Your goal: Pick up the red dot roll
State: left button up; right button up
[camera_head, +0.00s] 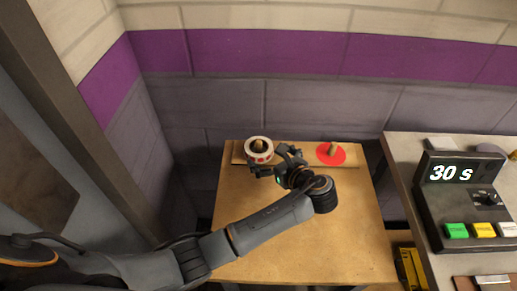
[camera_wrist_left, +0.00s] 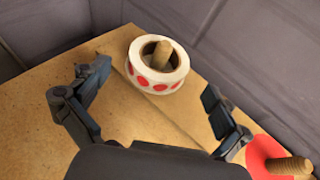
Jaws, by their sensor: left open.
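The red dot roll (camera_head: 259,150) is a white ring with red dots on its outer side. It sits around a wooden peg at the back left of the wooden table. In the left wrist view the roll (camera_wrist_left: 158,64) lies beyond the fingertips, with the peg (camera_wrist_left: 163,55) standing up through its hole. My left gripper (camera_head: 272,164) is just in front of the roll, and in the left wrist view my left gripper (camera_wrist_left: 153,85) has its fingers wide apart with nothing between them. The roll's front side shows clear of the fingers. My right gripper is not in view.
A second wooden peg (camera_head: 333,149) stands on a red disc (camera_head: 325,157) to the right of the roll. A brick wall (camera_head: 300,105) is close behind the table (camera_head: 240,215). A timer box (camera_head: 450,205) showing 30 s stands on another table at the right.

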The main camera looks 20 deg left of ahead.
aim_at(261, 148)
pick_arm(q)
jog(key=shift+x, duration=3.05)
jog(key=shift+r, duration=0.2)
jog(key=shift+c, duration=0.4)
jog(key=c, duration=1.1)
jog(key=shift+c, duration=0.2)
